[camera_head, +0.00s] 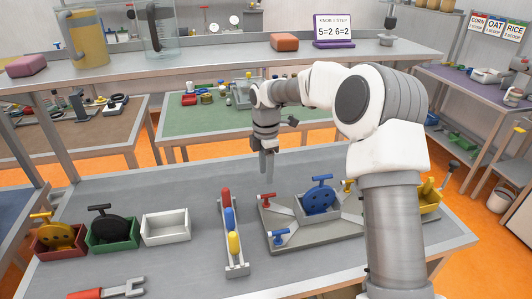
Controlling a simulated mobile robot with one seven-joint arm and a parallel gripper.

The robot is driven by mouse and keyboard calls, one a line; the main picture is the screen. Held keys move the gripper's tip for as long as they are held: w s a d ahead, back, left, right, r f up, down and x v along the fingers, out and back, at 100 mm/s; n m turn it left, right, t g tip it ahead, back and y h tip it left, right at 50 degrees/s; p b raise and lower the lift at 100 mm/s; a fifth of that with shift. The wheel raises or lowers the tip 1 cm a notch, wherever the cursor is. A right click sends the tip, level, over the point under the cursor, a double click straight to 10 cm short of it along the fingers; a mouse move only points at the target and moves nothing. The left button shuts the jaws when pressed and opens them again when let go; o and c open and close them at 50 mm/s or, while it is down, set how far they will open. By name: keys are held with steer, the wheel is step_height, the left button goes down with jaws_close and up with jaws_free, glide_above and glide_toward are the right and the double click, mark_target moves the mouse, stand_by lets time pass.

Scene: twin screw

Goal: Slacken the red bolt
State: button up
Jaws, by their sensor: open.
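The red bolt (266,199) has a T-shaped head and stands at the left back corner of the grey fixture plate (318,243). My gripper (266,178) points down above and behind it, apart from it as far as I can tell. The fingers are open and nothing shows between them. A blue bolt (281,236) of the same kind stands at the front left of the plate. A yellow bolt (348,185) is at the back right. A blue wheel part (320,195) sits in a grey box in the plate's middle. My arm hides the plate's right side.
Left of the plate stands a rack with red, blue and yellow handles (229,220). Further left are a white tray (166,227), a green box (112,235) and a red box (60,240). A wrench (108,292) lies at the front left. A shelf (220,63) crosses behind.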

step_height(320, 180, up, 6)
steer(key=shift+r, duration=0.25)
steer(key=s+d+r+m+t, duration=0.1)
steer(key=s+d+r+m, duration=0.1)
steer(key=s+r+m, duration=0.3)
steer(key=s+d+r+m+t+h, duration=0.1)
steer(key=s+d+r+m, duration=0.2)
steer(key=s, duration=0.4)
steer(key=s+d+r+m+t, duration=0.1)
steer(key=s+d+r+m, duration=0.1)
steer(key=s+r+m, duration=0.3)
steer(key=s+d+f+m+t, duration=0.1)
steer(key=s+m, duration=0.3)
steer(key=s, duration=0.4)
steer(key=s+d+f+m+t+y, duration=0.1)
steer(key=s+d+f+m, duration=0.2)
steer(key=s, duration=0.5)
steer(key=shift+s+d+f+m+t, duration=0.25)
steer(key=shift+d+m, duration=0.35)
steer(key=shift+m, duration=0.6)
